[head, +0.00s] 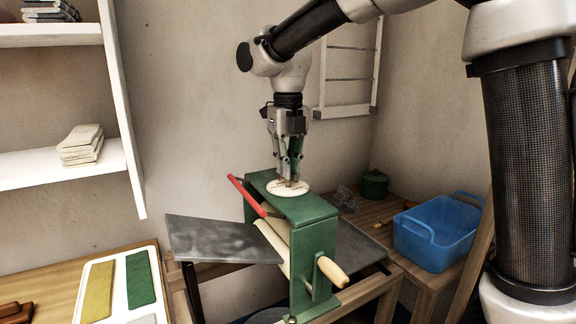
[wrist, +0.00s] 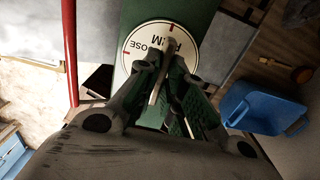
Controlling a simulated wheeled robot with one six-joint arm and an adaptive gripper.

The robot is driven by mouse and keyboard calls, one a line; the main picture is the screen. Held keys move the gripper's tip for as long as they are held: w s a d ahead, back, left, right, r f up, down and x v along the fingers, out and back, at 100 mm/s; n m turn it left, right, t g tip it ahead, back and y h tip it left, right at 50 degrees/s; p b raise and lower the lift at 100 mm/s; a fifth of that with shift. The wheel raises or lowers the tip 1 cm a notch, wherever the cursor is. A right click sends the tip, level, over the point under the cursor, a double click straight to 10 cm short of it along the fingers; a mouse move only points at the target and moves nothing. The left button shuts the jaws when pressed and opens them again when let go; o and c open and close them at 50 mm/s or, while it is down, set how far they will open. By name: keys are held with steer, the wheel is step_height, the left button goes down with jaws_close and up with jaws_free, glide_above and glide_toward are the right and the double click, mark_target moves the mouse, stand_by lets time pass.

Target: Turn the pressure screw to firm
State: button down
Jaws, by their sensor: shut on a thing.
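The pressure screw's round white dial (head: 288,187) lies on top of the green wringer (head: 312,210). In the wrist view the dial (wrist: 160,50) shows the words "FIRM" and "LOOSE" and red marks. My gripper (head: 290,181) points straight down over the dial. Its fingers (wrist: 163,72) are shut on the screw's bar-shaped handle (wrist: 160,82), which crosses between them. The handle's far end lies near the "FIRM" lettering; my fingers hide part of the dial, so the exact setting is hard to tell.
A red lever (head: 246,194) slants beside the wringer's left. A crank with a wooden grip (head: 333,271) sticks out at the front. A blue basin (head: 437,232) and a green pot (head: 374,184) stand on the bench to the right. White shelves (head: 62,165) are at left.

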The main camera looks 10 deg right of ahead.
steer(key=c, duration=1.5)
jaws_free()
step_height(320, 180, up, 12)
